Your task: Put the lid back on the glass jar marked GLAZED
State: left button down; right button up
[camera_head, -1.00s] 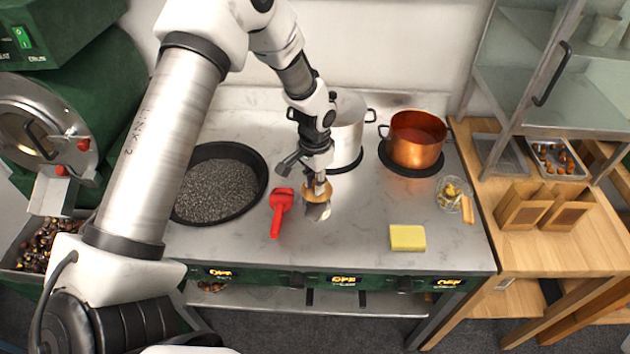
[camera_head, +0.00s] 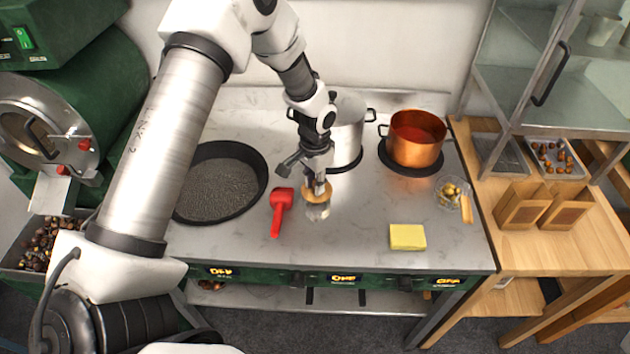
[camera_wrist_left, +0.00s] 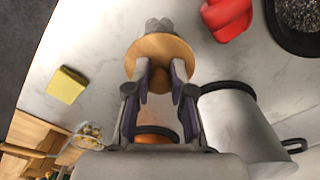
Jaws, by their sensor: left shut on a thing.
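My left gripper (camera_head: 318,184) points down over the counter and is shut on the knob of a round wooden lid (camera_head: 316,196). In the left wrist view the lid (camera_wrist_left: 172,48) lies across the tips of my left gripper (camera_wrist_left: 160,80). A small clear, greyish glass-like thing (camera_head: 317,212) shows just below the lid and also past its edge in the wrist view (camera_wrist_left: 158,25). It may be the jar; I cannot tell whether the lid touches it. No GLAZED marking is readable. My right gripper is not in view.
A red tool (camera_head: 281,208) lies just left of the lid, beside a dark round pan (camera_head: 240,206). A steel pot (camera_head: 347,145) and copper pot (camera_head: 415,150) stand behind.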

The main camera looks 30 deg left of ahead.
pick_arm(q)
jog(key=shift+c, duration=2.2)
grip_release()
notch_tip(320, 180, up, 7)
jog(key=p, duration=0.6)
grip_shut()
